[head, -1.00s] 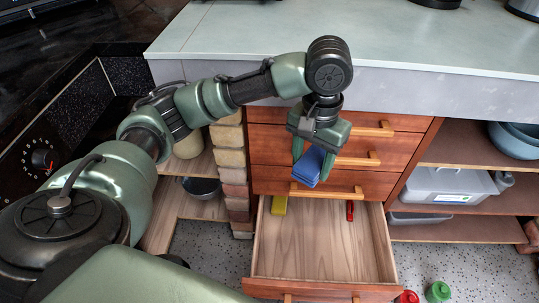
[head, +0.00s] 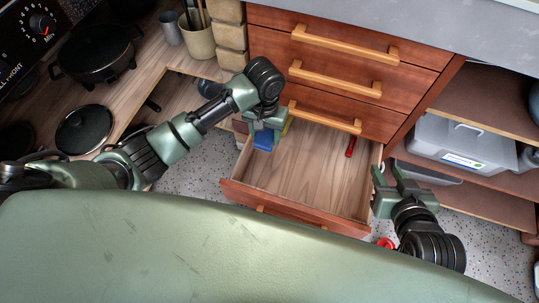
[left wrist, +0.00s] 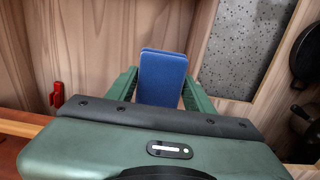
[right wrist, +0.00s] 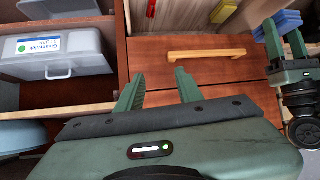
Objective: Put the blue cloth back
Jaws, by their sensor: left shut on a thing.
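The folded blue cloth (head: 264,141) is held by my left gripper (head: 265,132), over the left part of the open drawer (head: 310,180). In the left wrist view the cloth (left wrist: 163,78) stands upright between both fingers, with the drawer's wood around it. I cannot tell whether it touches the drawer floor. It also shows in the right wrist view (right wrist: 287,22). My right gripper (head: 390,174) is open and empty, right of the drawer; in the right wrist view (right wrist: 158,85) its fingers are apart before a closed drawer front.
A yellow thing (head: 287,125) and a red thing (head: 350,146) lie in the drawer toward its back. Closed drawers with wooden handles (head: 335,79) are above it. Shelves with a grey bin (head: 460,145) stand at the right, a brick pillar (head: 230,38) at the left.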

